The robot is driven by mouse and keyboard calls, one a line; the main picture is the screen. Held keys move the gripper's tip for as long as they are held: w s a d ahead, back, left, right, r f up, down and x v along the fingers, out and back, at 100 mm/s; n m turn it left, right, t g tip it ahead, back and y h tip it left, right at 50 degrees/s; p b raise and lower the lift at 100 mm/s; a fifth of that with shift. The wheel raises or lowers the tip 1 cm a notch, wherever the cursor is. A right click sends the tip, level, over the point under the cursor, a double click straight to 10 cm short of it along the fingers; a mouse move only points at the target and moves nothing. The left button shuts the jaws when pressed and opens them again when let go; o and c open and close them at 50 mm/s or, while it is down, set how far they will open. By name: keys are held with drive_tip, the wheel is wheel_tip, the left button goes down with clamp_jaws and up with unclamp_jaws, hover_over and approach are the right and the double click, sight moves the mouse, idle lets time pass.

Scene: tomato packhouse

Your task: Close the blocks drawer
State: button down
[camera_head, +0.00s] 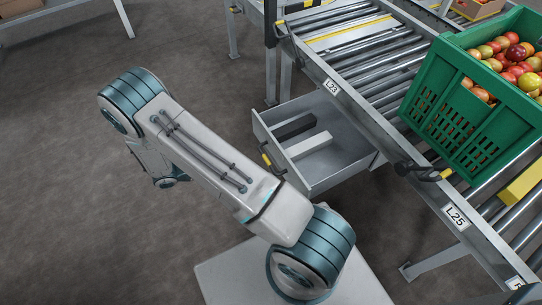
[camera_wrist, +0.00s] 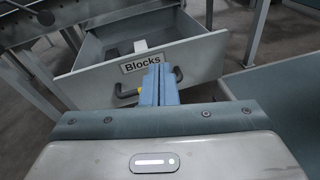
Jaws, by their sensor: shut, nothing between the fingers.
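The blocks drawer (camera_head: 338,180) stands pulled out under the roller conveyor in the head view. A dark block (camera_head: 295,127) and a light block (camera_head: 308,145) lie in it. In the wrist view the drawer front (camera_wrist: 206,60) faces me and bears a "Blocks" label (camera_wrist: 142,63). A dark handle (camera_wrist: 126,94) on the front is partly hidden behind my fingers. My gripper (camera_wrist: 160,72) is shut and empty, its blue fingers pointing at the front just below the label. I cannot tell whether they touch it. The fingers are hidden in the head view.
The roller conveyor (camera_head: 334,62) runs above the drawer. A green crate (camera_head: 447,108) of tomatoes and a yellow block (camera_head: 522,184) sit on it. A dark bracket (camera_head: 424,172) sticks out from the conveyor's side rail.

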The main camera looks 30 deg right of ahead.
wheel_tip(320, 180, down, 6)
drive_tip(key=a+n+t+h, duration=0.1)
drive_tip(key=n+t+h, duration=0.1)
drive_tip(key=n, duration=0.1)
drive_tip(key=b, duration=0.3)
approach(279, 150)
drive_tip(key=shift+t, duration=0.4)
drive_tip(key=d, duration=0.6)
drive_tip(key=shift+s, duration=0.2)
drive_tip(key=shift+d, duration=0.45)
